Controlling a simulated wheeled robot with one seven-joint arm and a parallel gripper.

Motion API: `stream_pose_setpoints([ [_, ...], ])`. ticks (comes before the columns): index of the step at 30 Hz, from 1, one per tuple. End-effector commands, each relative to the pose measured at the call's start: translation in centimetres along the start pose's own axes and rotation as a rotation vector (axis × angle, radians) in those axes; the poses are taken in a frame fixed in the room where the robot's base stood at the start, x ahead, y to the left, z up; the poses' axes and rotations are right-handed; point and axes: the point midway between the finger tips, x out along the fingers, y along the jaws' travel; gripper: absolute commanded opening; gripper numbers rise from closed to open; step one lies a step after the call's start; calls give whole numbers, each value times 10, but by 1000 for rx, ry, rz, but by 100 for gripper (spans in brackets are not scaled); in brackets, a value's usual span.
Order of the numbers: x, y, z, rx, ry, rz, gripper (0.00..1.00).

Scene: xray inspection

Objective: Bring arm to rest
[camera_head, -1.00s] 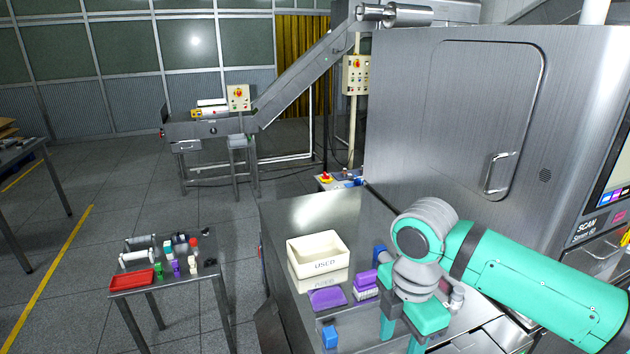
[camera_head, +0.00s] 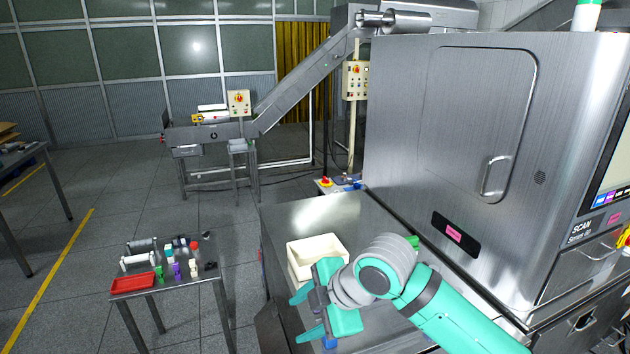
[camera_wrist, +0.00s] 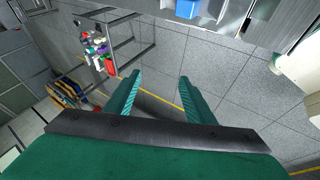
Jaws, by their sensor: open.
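My teal and grey gripper (camera_head: 306,312) is in front of the cream bin in the head view, over the metal worktop's left part, with its fingers pointing left. It is open, and the wrist view shows its two teal fingers (camera_wrist: 158,97) apart with only floor between them. My arm lies folded low across the right of the head view. It hides much of the worktop.
The cream bin (camera_head: 331,243) stands on the metal worktop (camera_head: 300,217), beside the large steel machine (camera_head: 400,130). A blue block (camera_head: 329,342) shows partly below my gripper. A small table (camera_head: 190,285) at left holds a red tray (camera_head: 133,283) and several small items. Open floor surrounds it.

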Motion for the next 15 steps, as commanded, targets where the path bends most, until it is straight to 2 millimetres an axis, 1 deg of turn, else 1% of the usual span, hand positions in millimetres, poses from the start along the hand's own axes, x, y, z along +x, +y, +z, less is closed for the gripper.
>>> stream_pose_setpoints([
  [1,9,10,-16,13,56,50,49],
  [6,23,42,-58,76,214,215,49],
  [12,28,71,-97,186,397,391,49],
  [15,28,83,-110,254,483,471,49],
])
